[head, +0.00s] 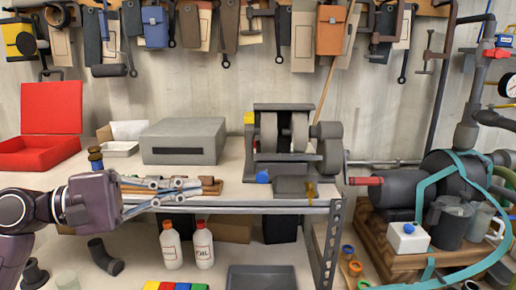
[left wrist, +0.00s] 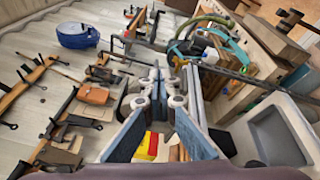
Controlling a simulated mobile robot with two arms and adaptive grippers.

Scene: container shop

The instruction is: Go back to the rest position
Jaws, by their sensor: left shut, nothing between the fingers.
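My left gripper (head: 188,188) reaches in from the left in the head view. Its linked grey fingers point right, in front of the edge of the workbench (head: 300,203). In the left wrist view the fingers of this gripper (left wrist: 162,82) come together with nothing between them. It is shut and empty. Behind the fingers a brown wooden piece (head: 211,187) lies on the bench, partly hidden. My right gripper is in neither view.
A grey box (head: 184,141), an open red case (head: 50,125) and a bench grinder (head: 292,140) stand on the bench. White bottles (head: 203,245) stand on the shelf below. A pump (head: 420,180) with hoses is at the right. Tools hang on the wall.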

